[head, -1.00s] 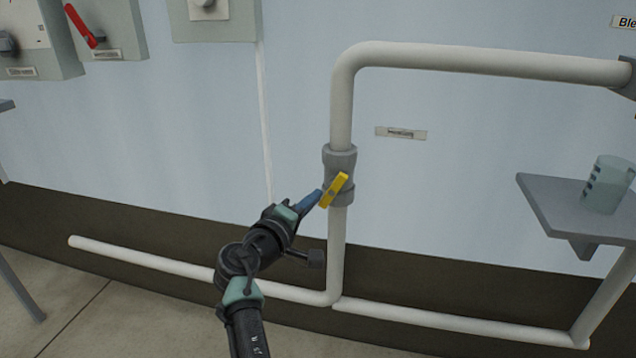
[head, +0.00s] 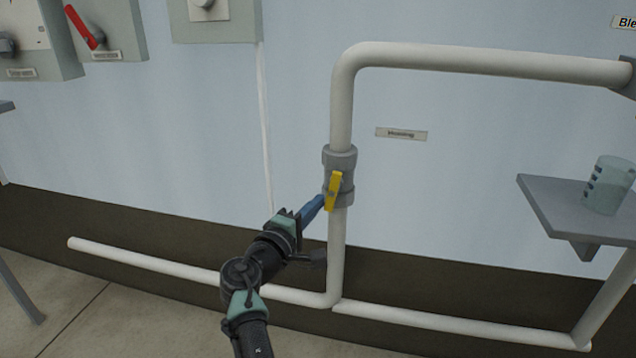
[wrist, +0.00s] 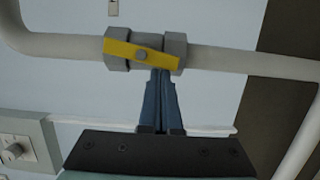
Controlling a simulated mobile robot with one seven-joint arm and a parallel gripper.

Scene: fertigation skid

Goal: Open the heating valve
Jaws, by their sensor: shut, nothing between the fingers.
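The heating valve (head: 340,160) is a grey body on the upright part of a white pipe, beside a small wall label (head: 401,134). Its yellow lever (head: 334,191) stands nearly in line with the pipe, slightly tilted. In the wrist view the lever (wrist: 140,53) lies almost along the pipe across the valve body (wrist: 172,50). My gripper (head: 318,203) is shut with nothing between its blue fingers. In the wrist view the fingertips (wrist: 160,75) are at the lever's lower edge, near one end; whether they touch it I cannot tell.
The white pipe (head: 480,61) runs right above and along the floor below. A grey shelf (head: 555,205) with a beaker (head: 608,185) juts out at right. A red-handled switch box (head: 110,30) hangs at upper left. The wall between is clear.

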